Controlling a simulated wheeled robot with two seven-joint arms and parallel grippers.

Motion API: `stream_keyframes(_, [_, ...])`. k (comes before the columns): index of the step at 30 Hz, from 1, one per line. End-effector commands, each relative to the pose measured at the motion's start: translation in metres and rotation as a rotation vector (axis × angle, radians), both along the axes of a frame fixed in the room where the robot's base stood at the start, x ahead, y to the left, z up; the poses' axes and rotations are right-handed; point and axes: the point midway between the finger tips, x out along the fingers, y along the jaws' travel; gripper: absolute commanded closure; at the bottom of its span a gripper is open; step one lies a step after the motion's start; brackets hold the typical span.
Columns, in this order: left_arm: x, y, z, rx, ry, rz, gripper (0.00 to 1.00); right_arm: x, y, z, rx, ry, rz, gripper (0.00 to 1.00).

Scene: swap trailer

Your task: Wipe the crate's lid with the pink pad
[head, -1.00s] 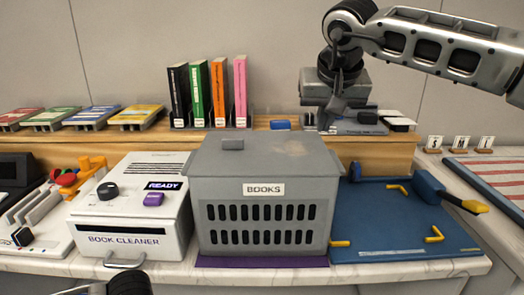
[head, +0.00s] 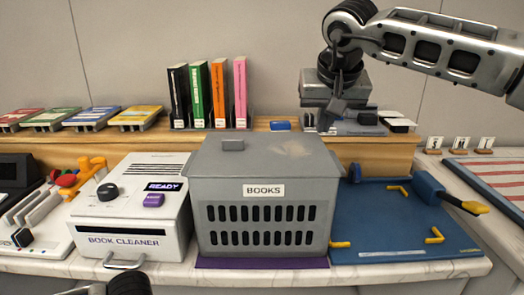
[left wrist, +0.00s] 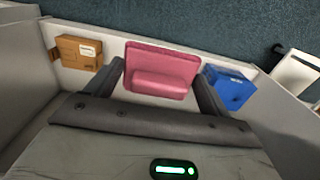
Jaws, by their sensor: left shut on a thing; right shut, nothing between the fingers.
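The grey crate (head: 210,185) labelled BOOKS stands in the middle of the counter in the head view. Its grey lid (head: 255,150) is on, with a small raised block at the left and a pale brownish smudge to the right of centre. The pink pad (left wrist: 162,65) is held between the fingers of my left gripper (left wrist: 162,88) in the left wrist view. Only part of my left arm shows at the head view's bottom left. My right gripper (head: 325,122) is shut and empty, pointing down above the back shelf, behind and right of the crate.
A white book cleaner (head: 128,215) stands left of the crate, and a blue board (head: 395,225) with yellow corners lies right. Several upright books (head: 210,93) stand on the wooden shelf behind. The left wrist view shows a brown box (left wrist: 78,52) and a blue box (left wrist: 228,88).

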Motion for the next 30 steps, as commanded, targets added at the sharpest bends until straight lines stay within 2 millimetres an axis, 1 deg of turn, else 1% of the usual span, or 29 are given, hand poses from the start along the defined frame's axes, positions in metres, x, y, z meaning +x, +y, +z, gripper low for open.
stream_keyframes(11, [0.000,0.000,-0.001,0.000,0.000,0.000,0.37,0.000,0.000,-0.002,0.000,0.000,0.000,1.00])
stream_keyframes(30, [0.000,0.000,-0.007,0.000,0.000,0.000,0.37,0.000,0.000,-0.015,0.000,0.000,0.000,1.00])
